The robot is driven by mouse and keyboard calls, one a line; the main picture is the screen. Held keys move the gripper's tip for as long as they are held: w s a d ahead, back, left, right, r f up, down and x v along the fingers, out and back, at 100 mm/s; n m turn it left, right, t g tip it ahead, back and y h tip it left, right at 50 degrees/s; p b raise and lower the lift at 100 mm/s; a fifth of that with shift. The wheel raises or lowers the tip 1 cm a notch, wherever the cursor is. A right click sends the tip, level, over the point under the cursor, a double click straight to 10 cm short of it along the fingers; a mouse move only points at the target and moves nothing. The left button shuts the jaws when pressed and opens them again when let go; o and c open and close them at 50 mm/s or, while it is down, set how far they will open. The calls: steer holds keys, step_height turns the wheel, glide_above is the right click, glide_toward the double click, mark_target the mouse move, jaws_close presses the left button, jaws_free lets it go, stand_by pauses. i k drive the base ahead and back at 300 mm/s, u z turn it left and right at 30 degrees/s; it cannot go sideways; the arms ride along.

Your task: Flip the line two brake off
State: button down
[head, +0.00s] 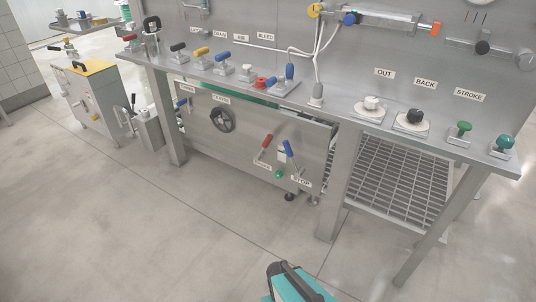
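A red-handled lever (265,147) and a blue-handled lever (289,149) stand side by side on the front of the steel cabinet (215,143) under the bench. Both are tilted, with their handles up. A small label (262,167) sits below the red lever; it is too small to read surely. A label (301,182) that seems to read STOP is below the blue lever. I cannot tell which lever belongs to line two, or its on or off side. My gripper cannot be made out in this view.
A dark handwheel (222,119) and a green button (279,174) are on the same cabinet. The steel bench (330,111) above carries several coloured levers and knobs. A bench leg (342,180) stands right of the cabinet. The floor (150,220) in front is clear.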

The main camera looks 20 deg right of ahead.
mark_target(268, 139)
steer(key=u, duration=0.4)
steer(key=k, duration=1.25)
steer(key=u, duration=0.75)
steer(key=i, duration=1.85)
steer(key=z, duration=0.5)
steer(key=i, duration=0.55)
steer(key=z, duration=0.3)
